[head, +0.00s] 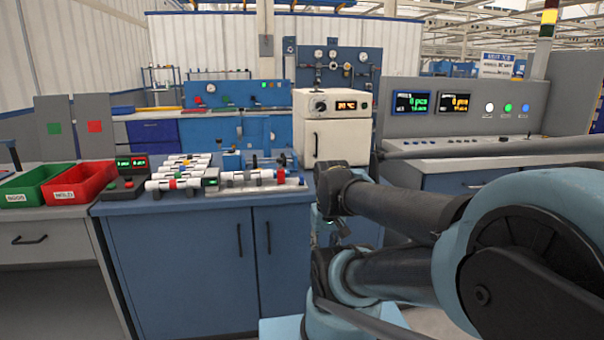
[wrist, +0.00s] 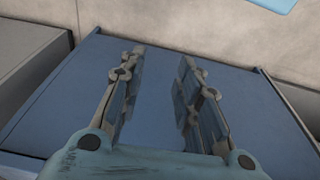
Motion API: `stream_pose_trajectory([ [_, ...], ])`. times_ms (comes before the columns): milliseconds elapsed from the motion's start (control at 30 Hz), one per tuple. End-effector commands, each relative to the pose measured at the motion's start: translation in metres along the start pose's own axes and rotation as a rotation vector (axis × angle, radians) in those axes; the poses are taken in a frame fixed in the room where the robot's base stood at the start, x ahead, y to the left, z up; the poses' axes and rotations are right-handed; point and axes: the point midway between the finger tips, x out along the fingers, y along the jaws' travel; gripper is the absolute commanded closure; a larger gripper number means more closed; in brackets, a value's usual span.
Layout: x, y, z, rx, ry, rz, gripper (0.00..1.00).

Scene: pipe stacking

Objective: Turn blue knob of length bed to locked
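The length bed (head: 258,188) appears to be the long grey base at the front right of the blue workbench, with a white pipe (head: 246,178) lying along it. A small red part (head: 280,175) sits near its right end. A blue part (head: 232,161) stands behind the bed, but it is too small to tell whether it is the knob. The knob's position cannot be read. My gripper (wrist: 164,62) shows in the wrist view with its two fingers apart and nothing between them. It is away from the bed, in front of a plain blue panel.
Green (head: 37,186) and red (head: 78,184) bins stand left of the bench (head: 180,260). A white oven (head: 333,125) stands at the back right. My arm fills the right foreground.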

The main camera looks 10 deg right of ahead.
Motion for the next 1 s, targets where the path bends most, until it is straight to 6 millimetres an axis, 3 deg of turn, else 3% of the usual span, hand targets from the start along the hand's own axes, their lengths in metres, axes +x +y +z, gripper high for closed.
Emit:
stream_pose_trajectory([
  [300,0.0,0.0,0.0,0.0,0.0,0.0,0.69],
  [467,-0.016,0.0,-0.001,0.0,0.007,0.0,0.69],
  [667,-0.06,0.003,-0.047,0.007,-0.018,0.0,0.69],
  [1000,-0.138,0.005,-0.155,0.012,-0.073,-0.002,0.69],
])
